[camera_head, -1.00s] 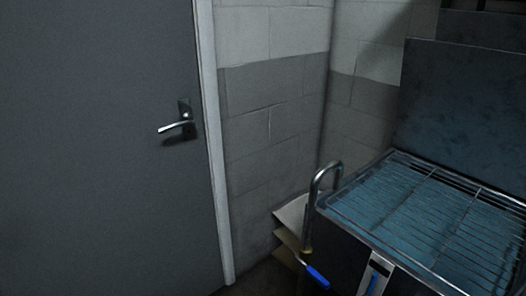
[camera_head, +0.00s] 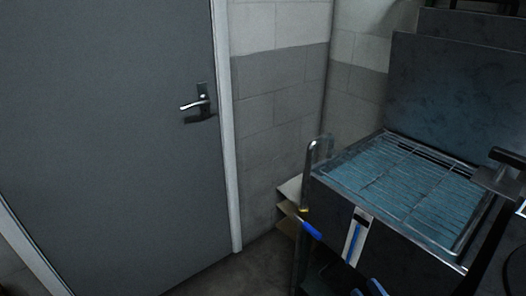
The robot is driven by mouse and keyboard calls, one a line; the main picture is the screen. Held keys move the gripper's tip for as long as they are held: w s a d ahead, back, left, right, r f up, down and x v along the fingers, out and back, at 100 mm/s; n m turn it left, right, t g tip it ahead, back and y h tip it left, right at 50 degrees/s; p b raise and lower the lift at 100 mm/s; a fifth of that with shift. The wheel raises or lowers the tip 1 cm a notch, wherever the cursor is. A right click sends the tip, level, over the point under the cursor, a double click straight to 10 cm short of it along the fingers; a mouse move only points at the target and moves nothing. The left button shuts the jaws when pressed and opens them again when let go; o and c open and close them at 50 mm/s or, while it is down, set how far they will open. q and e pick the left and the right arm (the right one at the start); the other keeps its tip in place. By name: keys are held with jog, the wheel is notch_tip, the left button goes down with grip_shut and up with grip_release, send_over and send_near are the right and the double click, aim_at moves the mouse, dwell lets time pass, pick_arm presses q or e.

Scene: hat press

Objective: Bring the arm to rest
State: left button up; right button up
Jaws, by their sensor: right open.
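My right gripper (camera_head: 498,178) shows at the right edge, in front of the wire rack's right side. It is dark with a grey part, and the picture cuts it off. It is open, and I see nothing held in it. A dark link of my right arm runs below it to the bottom right. I cannot tell whether the gripper touches the rack. My left gripper is not in view.
A metal box with a wire rack (camera_head: 412,190) over a blue surface stands at right, with a raised dark panel (camera_head: 455,95) behind. A bent metal pipe (camera_head: 311,165) and blue handle (camera_head: 311,230) are at its left. A grey door (camera_head: 110,130) is at left; floor (camera_head: 235,275) before it is clear.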

jog(key=s+r+m+g+h, duration=0.3)
jog(key=s+g+h, duration=0.7)
jog(key=s+g, duration=0.85)
pick_arm(q)
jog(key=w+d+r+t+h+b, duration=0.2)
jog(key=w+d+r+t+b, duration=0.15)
jog(key=b, duration=0.65)
pick_arm(e)
jog(key=w+a+f+t+y, duration=0.4)
jog(key=w+a+t+y, duration=0.25)
jog(key=a+t, duration=0.6)
pick_arm(q)
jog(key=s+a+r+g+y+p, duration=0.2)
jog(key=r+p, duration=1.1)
jog(key=p, duration=1.9)
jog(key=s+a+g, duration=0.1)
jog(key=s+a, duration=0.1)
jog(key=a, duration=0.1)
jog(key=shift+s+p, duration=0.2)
jog(key=shift+p, duration=0.2)
pick_arm(e)
jog(key=s+d+r+g+h, duration=0.1)
jog(key=d+r, duration=0.2)
jog(key=r, duration=0.3)
jog(key=s+d+r+g+h, duration=0.1)
jog(key=s+d+r+h, duration=0.1)
jog(key=r, duration=0.5)
jog(key=shift+d+r+n, duration=0.15)
jog(key=shift+d+n, duration=0.15)
jog(key=shift+d, duration=0.55)
